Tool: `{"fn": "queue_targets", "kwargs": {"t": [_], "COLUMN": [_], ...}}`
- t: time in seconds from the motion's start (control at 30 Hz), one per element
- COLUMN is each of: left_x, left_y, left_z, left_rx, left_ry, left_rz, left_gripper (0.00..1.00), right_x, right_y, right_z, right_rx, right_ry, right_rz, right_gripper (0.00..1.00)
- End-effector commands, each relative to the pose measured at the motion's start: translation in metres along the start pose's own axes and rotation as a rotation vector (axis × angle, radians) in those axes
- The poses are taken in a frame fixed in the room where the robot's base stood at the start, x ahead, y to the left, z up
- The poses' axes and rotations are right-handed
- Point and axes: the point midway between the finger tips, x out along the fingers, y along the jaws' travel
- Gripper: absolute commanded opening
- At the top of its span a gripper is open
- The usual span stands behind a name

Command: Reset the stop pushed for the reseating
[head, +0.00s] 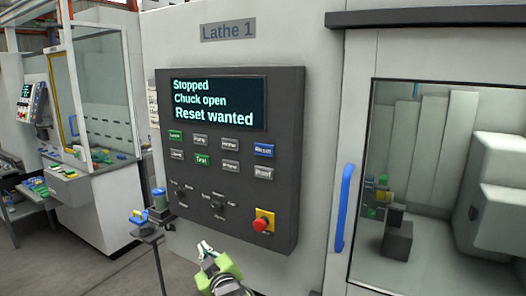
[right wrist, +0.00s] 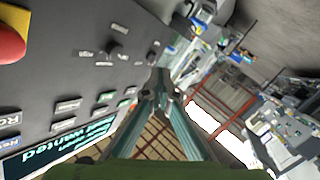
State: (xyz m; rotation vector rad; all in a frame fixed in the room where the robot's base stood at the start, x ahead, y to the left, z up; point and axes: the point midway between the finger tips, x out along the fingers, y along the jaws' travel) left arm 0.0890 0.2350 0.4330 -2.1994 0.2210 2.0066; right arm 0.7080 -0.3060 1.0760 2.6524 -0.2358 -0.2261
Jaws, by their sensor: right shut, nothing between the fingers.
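The control panel (head: 285,170) of Lathe 1 is dark grey. Its screen (head: 218,103) reads "Stopped / Chuck open / Reset wanted". A red stop button (head: 264,222) on a yellow base is at the panel's lower right; it also shows at the upper left of the right wrist view (right wrist: 8,42). I cannot tell whether it is pushed in. A blue button (head: 264,150), apparently labelled Reset, is at the right of the upper button row. My right gripper (head: 205,247) is shut and empty, below the panel and left of the stop; its fingers show in the right wrist view (right wrist: 162,85).
The lathe door with a blue handle (head: 344,208) and a window is to the right. A small stand (head: 146,230) with coloured parts is left of the panel. A second machine (head: 90,130) stands farther left. Grey floor (head: 110,275) lies clear between them.

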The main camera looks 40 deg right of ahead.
Motion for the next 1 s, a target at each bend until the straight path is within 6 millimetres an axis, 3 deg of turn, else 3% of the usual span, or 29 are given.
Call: {"fn": "queue_targets", "kwargs": {"t": [0.03, 0.1, 0.3, 0.5, 0.7, 1.0], "left_x": [0.0, -0.001, -0.001, -0.001, -0.002, -0.002], "left_y": [0.0, 0.0, -0.001, -0.001, -0.001, -0.001], "left_z": [-0.001, -0.001, -0.001, -0.001, -0.001, -0.001], "left_rx": [0.0, 0.0, 0.0, 0.0, 0.0, 0.0], "left_ry": [0.001, 0.001, 0.001, 0.002, 0.002, 0.001], "left_rz": [0.0, 0.0, -0.001, -0.001, -0.001, -0.001], "left_gripper": [0.47, 0.47, 0.47, 0.47, 0.47, 0.47], "right_x": [-0.003, -0.009, -0.036, -0.071, -0.094, -0.098], "right_y": [0.019, 0.042, 0.111, 0.166, 0.195, 0.2], "right_z": [-0.022, -0.047, -0.114, -0.161, -0.182, -0.185], "right_rx": [0.0, -0.004, -0.011, -0.014, -0.015, -0.015], "right_ry": [0.03, 0.066, 0.161, 0.231, 0.264, 0.27], "right_rz": [0.033, 0.074, 0.201, 0.314, 0.374, 0.386], "right_gripper": [0.0, 0.0, 0.0, 0.0, 0.0, 0.0]}}
